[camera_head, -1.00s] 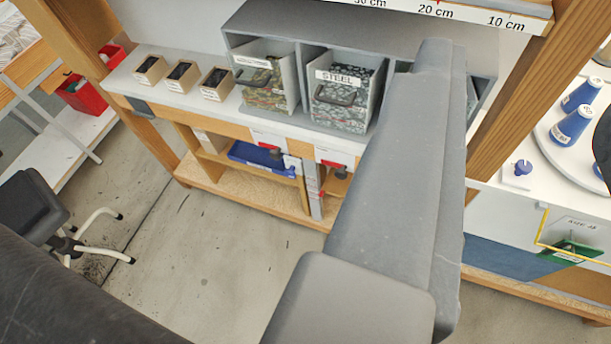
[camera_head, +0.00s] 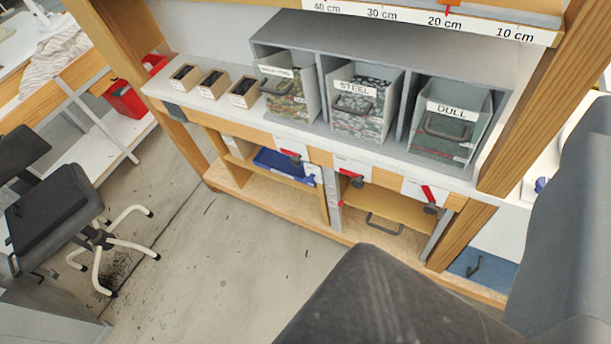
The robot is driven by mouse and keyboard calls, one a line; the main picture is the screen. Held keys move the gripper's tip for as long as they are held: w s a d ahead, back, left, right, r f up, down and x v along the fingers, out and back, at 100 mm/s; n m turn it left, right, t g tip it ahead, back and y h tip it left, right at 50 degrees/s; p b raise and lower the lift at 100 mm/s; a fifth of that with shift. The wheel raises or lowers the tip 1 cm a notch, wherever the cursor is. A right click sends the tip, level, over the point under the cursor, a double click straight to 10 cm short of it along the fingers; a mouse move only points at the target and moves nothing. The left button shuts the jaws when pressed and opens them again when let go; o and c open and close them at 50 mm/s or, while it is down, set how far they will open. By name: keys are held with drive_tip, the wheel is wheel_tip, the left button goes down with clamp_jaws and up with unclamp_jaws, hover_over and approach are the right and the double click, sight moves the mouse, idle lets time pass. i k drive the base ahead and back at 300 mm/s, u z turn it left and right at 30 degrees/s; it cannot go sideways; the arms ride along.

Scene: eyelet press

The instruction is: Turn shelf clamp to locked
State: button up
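Several small red-handled levers sit on white plates along the front edge of the bench: a left lever (camera_head: 290,155), a middle lever (camera_head: 351,178) and a right lever (camera_head: 430,199). Each has a dark knob or pivot. I cannot tell which part is the shelf clamp; no label naming it is readable. A red marker (camera_head: 447,11) also shows at the ruler strip (camera_head: 410,18) on the upper shelf. My gripper's fingers are not visible. Grey parts of my arm fill the lower middle and right, away from the levers in the picture and hiding what lies behind.
Grey open bins, including the STEEL bin (camera_head: 362,105) and DULL bin (camera_head: 449,125), stand on the bench (camera_head: 225,112) beside small wooden boxes (camera_head: 214,84). A blue tray (camera_head: 285,165) lies below. A dark chair (camera_head: 58,210) stands left. The floor (camera_head: 230,260) between is clear.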

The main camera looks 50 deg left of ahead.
sight(309, 181)
drive_tip(key=u, duration=0.05)
drive_tip(key=k, duration=0.95)
drive_tip(key=u, duration=0.4)
drive_tip(key=i, duration=1)
drive_tip(key=z, duration=0.05)
